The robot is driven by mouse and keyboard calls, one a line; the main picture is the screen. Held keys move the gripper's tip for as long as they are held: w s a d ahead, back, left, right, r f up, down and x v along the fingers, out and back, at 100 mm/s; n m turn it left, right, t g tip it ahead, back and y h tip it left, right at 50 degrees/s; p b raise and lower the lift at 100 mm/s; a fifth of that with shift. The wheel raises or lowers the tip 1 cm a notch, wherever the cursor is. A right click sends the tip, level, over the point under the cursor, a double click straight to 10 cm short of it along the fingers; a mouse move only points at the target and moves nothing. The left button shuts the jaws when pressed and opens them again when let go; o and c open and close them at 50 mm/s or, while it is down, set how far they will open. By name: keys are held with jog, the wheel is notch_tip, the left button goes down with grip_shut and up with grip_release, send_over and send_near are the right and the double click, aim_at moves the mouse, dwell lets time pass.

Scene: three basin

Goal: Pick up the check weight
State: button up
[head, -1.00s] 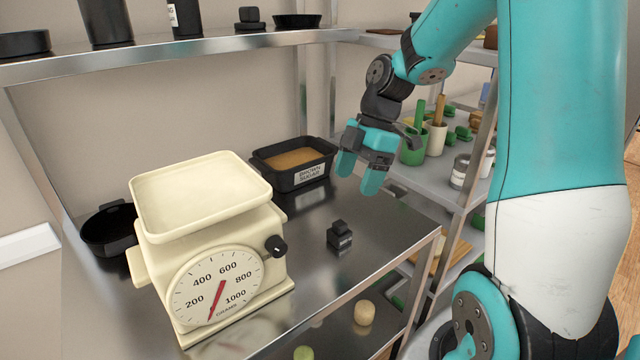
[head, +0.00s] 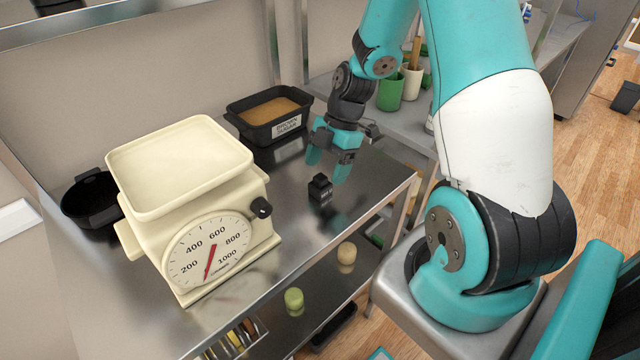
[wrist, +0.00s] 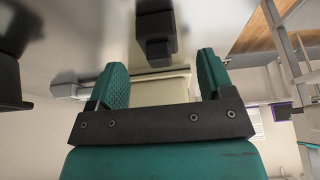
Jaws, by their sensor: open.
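The check weight (head: 320,187) is a small black block with a knob on top. It stands upright on the steel shelf (head: 300,235), to the right of the cream scale. My gripper (head: 328,167) is open and empty, with teal fingers pointing down, just above and behind the weight in the head view. In the wrist view, my gripper (wrist: 160,82) shows its two fingers wide apart. A dark block, likely the check weight (wrist: 157,30), lies beyond the fingertips, roughly centred between them and apart from them.
The cream scale (head: 180,165) with its flat pan stands left of the weight. A black tub of brown sugar (head: 270,115) is behind, and an empty black pan (head: 95,198) is at the far left. The shelf around the weight is clear.

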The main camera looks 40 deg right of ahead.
aim_at(320, 176)
jog(key=x, duration=0.2)
jog(key=p+x, duration=0.1)
jog(key=x, duration=0.2)
jog(key=shift+a+r, duration=0.1)
jog(key=shift+a, duration=0.15)
jog(key=c, duration=1.2)
jog(key=shift+c, duration=0.6)
jog(key=shift+r, duration=0.15)
